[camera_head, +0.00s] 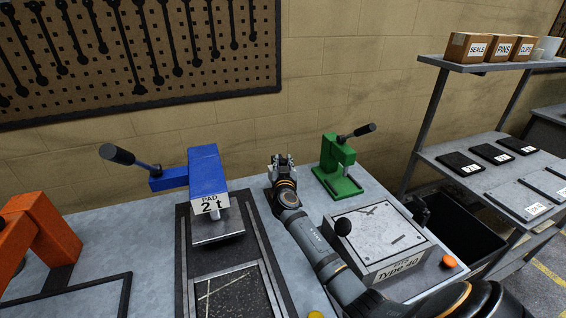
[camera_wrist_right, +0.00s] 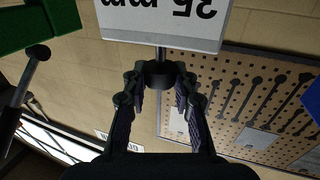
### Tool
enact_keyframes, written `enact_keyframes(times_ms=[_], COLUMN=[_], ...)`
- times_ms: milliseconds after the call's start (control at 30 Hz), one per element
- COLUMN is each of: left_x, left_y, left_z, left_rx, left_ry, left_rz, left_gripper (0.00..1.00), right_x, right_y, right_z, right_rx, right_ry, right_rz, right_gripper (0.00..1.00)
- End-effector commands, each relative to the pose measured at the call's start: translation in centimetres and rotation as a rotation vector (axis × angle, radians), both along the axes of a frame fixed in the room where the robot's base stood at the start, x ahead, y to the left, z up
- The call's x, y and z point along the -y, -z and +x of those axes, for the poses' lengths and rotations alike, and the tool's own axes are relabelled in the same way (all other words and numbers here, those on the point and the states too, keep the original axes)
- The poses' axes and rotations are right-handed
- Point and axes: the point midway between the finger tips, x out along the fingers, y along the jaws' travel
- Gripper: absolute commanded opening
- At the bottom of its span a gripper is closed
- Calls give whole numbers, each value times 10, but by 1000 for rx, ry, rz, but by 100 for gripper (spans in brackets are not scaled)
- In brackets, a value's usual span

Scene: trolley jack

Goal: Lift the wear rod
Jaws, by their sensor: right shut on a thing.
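My right gripper (camera_head: 282,160) is at the back of the bench, between the blue press and the green press. In the right wrist view, its fingers (camera_wrist_right: 160,88) are closed around a dark round knob, apparently the wear rod's (camera_wrist_right: 160,73). A thin shaft runs from the knob to a white block (camera_wrist_right: 165,22) marked "35 mm", which appears upside down at the top of that view. The far end of the shaft is hidden by the block. In the head view the rod cannot be made out. My left gripper is out of view.
A blue press (camera_head: 208,172) with a "PAD 2 t" label stands left, a green press (camera_head: 338,168) right. A "Type 40" box (camera_head: 378,240) sits in front of the green press. An orange frame (camera_head: 40,240) is far left, a shelf rack (camera_head: 490,170) right. A pegboard (camera_head: 140,55) hangs behind.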

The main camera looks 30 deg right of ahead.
Motion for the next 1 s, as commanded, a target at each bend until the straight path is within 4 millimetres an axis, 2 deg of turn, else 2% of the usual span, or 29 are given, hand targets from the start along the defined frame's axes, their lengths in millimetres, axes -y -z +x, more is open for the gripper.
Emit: enact_keyframes(times_ms=[300,500,733,767,900,1000], left_x=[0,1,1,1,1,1], left_y=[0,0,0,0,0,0], left_z=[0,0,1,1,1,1], left_rx=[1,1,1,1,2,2], left_ry=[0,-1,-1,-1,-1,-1], left_rz=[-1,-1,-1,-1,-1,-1], left_gripper=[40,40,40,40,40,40], right_x=[0,0,0,0,0,0], right_y=[0,-19,-21,-21,-21,-20], right_z=[0,0,0,0,0,0], right_rx=[0,2,3,3,2,1], right_ry=[0,-1,-1,-1,-1,-1], right_rz=[0,1,-2,-2,-1,-1], right_gripper=[0,0,0,29,48,51])
